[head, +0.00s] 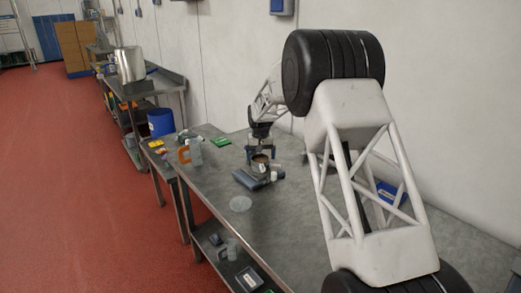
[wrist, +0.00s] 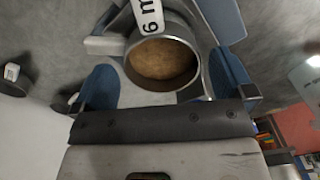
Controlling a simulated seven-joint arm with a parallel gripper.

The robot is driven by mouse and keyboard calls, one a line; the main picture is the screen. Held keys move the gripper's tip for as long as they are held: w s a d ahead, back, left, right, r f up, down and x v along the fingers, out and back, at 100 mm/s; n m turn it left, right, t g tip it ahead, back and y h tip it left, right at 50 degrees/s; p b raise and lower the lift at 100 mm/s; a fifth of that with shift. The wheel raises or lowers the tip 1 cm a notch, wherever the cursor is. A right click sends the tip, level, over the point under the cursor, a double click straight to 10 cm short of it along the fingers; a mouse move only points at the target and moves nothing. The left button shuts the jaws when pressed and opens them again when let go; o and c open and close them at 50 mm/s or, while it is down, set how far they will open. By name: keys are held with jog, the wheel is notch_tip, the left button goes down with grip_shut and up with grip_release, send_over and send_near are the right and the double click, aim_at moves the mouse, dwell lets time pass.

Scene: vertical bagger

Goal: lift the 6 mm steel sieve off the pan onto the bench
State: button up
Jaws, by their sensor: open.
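The steel sieve (head: 261,160) is a small round metal vessel standing upright on a dark grey block on the bench (head: 222,187). In the wrist view the sieve (wrist: 191,42) shows a white tag starting "6 m" on its side and brown material inside its rim. My gripper (head: 261,151) is directly over and around it. In the wrist view the open gripper (wrist: 164,78) has one blue-padded finger on each side of the sieve. I cannot tell whether the pads touch it. The pan beneath is not clearly distinguishable from the sieve.
A small white-topped container (head: 273,176) stands close beside the sieve. An orange-handled jug (head: 190,152) and a green item (head: 221,141) are farther left.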

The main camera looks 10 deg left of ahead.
jog(key=shift+f, duration=1.05)
jog(key=c, duration=0.8)
jog(key=shift+r, duration=1.2)
jog(key=shift+r, duration=1.55)
